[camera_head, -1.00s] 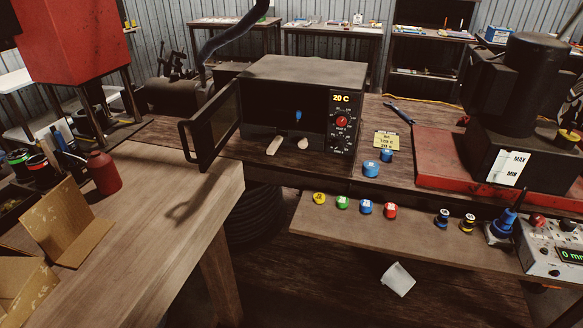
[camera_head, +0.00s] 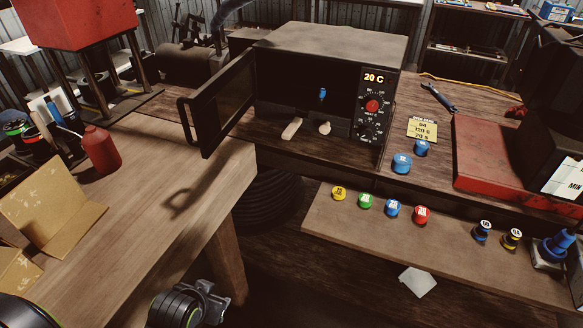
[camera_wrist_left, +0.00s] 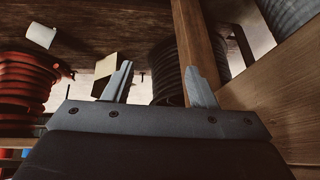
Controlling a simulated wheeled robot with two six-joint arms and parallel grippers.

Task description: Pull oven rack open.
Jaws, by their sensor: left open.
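The black oven (camera_head: 330,50) stands on the back bench with its door (camera_head: 222,105) swung open to the left. Inside the dark cavity are a small blue piece (camera_head: 322,95) and, at the lower front, a flat tan piece (camera_head: 292,129) and a rounded tan piece (camera_head: 324,128). The rack itself is too dark to make out. My left gripper (camera_head: 214,297) is low at the bottom of the head view, well below and in front of the oven. In the left wrist view its two fingers (camera_wrist_left: 160,82) are apart with nothing between them. My right gripper is not in view.
A wooden table (camera_head: 150,190) with a red bottle (camera_head: 101,149) and cardboard box (camera_head: 50,205) is at left. A lower shelf (camera_head: 440,245) at right holds coloured caps (camera_head: 392,208). Between them is a gap with dark coiled hose (camera_head: 265,200).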

